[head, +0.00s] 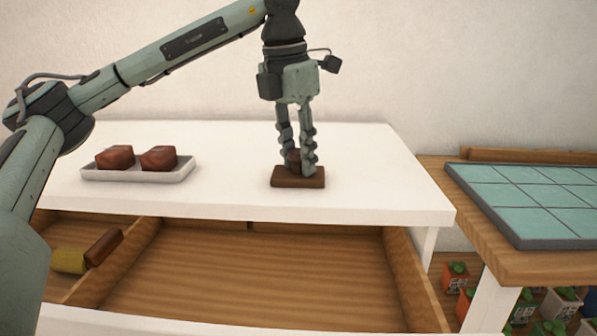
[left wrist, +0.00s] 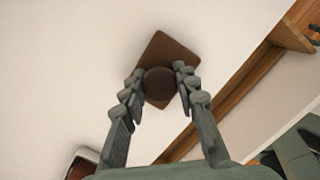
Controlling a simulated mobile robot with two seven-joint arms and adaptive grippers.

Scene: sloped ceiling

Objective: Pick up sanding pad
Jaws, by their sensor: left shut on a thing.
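The sanding pad (head: 298,182) is a dark brown flat block with a round knob on top. It lies on the white top of the drawer unit, right of the middle. My left gripper (head: 297,165) comes down from above and is shut on the knob, one finger on each side. In the left wrist view the sanding pad (left wrist: 172,53) shows beyond the fingers, with its round knob (left wrist: 159,82) between the fingertips (left wrist: 159,76). The pad seems to rest on the surface. My right gripper is not in view.
A white tray (head: 140,175) with two reddish-brown blocks stands on the left of the white top (head: 230,160). Below, an open wooden drawer (head: 250,275) holds a yellow and brown roller-like thing (head: 88,252). At right, a wooden table bears a teal tiled panel (head: 530,205), above potted plants.

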